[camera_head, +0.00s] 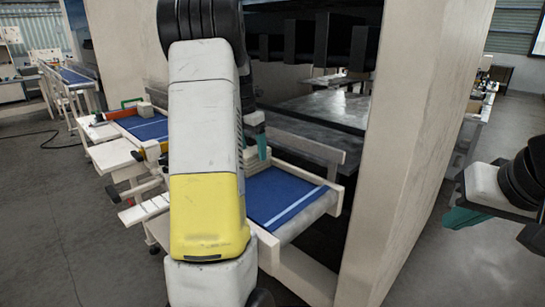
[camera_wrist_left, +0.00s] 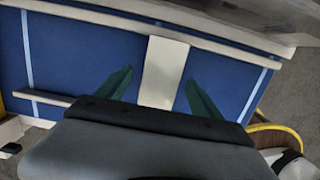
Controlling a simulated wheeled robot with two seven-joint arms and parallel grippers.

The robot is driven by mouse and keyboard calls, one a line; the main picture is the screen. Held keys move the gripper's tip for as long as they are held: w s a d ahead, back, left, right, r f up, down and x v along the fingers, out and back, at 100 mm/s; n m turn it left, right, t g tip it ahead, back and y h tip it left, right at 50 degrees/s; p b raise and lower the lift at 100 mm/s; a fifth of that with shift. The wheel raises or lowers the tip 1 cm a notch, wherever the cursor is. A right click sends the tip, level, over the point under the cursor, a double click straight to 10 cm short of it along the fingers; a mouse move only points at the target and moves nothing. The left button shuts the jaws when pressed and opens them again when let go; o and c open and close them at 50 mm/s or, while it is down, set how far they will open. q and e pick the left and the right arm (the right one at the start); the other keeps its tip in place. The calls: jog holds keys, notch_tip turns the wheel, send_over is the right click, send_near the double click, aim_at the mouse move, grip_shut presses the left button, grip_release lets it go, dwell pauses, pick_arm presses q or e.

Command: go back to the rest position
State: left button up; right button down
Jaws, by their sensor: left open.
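My left gripper shows in the left wrist view (camera_wrist_left: 160,76) with its two teal fingers spread apart. A pale flat piece (camera_wrist_left: 165,62) lies between and beyond the fingers, over the blue belt, with a visible gap on each side. In the head view my left arm covers the middle of the picture, and only a teal part of the left gripper (camera_head: 262,146) shows behind it, above the conveyor. My right gripper (camera_head: 466,217) is at the right edge, partly cut off, with teal finger parts showing; its opening cannot be made out.
The conveyor with a blue belt (camera_head: 285,193) and pale side rails runs behind my left arm. A large beige machine housing (camera_head: 420,130) stands to its right. An orange object (camera_head: 127,113) lies on the conveyor's far left.

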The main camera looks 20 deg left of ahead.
pick_arm(q)
jog(key=r, duration=0.4)
jog(key=shift+s, duration=0.3)
jog(key=s+d+r+m+t+h, duration=0.1)
jog(key=s+d+r+m+t, duration=0.15)
jog(key=s+d+m, duration=0.75)
jog(key=s+d+r+m+t, duration=0.1)
jog(key=s+d+r+m, duration=0.3)
jog(key=s+d+m, duration=0.6)
jog(key=s+d+f+m+t, duration=0.1)
jog(key=s+f+m, duration=0.2)
jog(key=m, duration=0.9)
jog(key=shift+s+d+f+h, duration=0.15)
jog(key=shift+s+h, duration=0.15)
jog(key=shift+s, duration=1.3)
